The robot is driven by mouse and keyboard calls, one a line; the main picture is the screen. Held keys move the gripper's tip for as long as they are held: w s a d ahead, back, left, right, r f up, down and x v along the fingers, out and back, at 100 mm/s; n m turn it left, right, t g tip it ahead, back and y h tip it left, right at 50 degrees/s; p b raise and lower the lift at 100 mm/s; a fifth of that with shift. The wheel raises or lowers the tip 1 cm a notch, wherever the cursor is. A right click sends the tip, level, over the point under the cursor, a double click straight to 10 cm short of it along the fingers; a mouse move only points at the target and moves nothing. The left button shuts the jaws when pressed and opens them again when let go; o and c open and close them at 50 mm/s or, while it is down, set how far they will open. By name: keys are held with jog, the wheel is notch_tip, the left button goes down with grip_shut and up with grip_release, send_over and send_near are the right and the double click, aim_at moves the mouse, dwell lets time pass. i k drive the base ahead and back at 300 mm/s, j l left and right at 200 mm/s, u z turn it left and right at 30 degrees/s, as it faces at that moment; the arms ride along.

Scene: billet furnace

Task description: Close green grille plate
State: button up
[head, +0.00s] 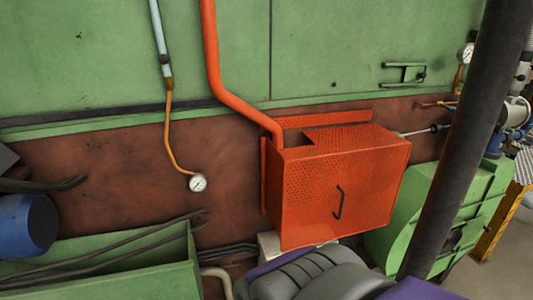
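I cannot make out a green plate with a clear grille pattern. The perforated cover in view is an orange box (340,185) with a dark handle (339,203) on its front, fixed in front of the brown wall. Large green panels (340,45) span the top, and one carries a latch-like handle (404,74) at the upper right. A green housing (425,212) with a slatted side stands to the right of the orange box, partly hidden by a dark post. My gripper is not in view.
A thick dark post (468,140) slants across the right side. An orange pipe (212,55) runs down to the box. A gauge (197,183) hangs at the left. A green trough (110,265) and a blue cylinder (27,225) fill the lower left. Grey ribbed and purple parts sit at bottom centre.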

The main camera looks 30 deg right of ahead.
aim_at(471, 231)
jog(key=z, duration=2.55)
jog(key=i+l, duration=0.1)
jog(key=l, duration=0.15)
jog(key=i+l, duration=0.1)
jog(key=l, duration=0.15)
jog(key=i+l+z, duration=0.15)
jog(key=i+l, duration=0.3)
jog(key=i+l+z, duration=0.1)
jog(key=i+l, duration=0.3)
jog(key=i, duration=0.15)
jog(key=i+l+z, duration=0.15)
jog(key=i+l, duration=0.25)
jog(key=i, duration=0.15)
jog(key=i+j+z, duration=0.15)
jog(key=i+j, duration=0.45)
jog(key=i+j+z, duration=0.15)
jog(key=i+j, duration=0.5)
jog(key=j, duration=0.55)
jog(key=z, duration=0.05)
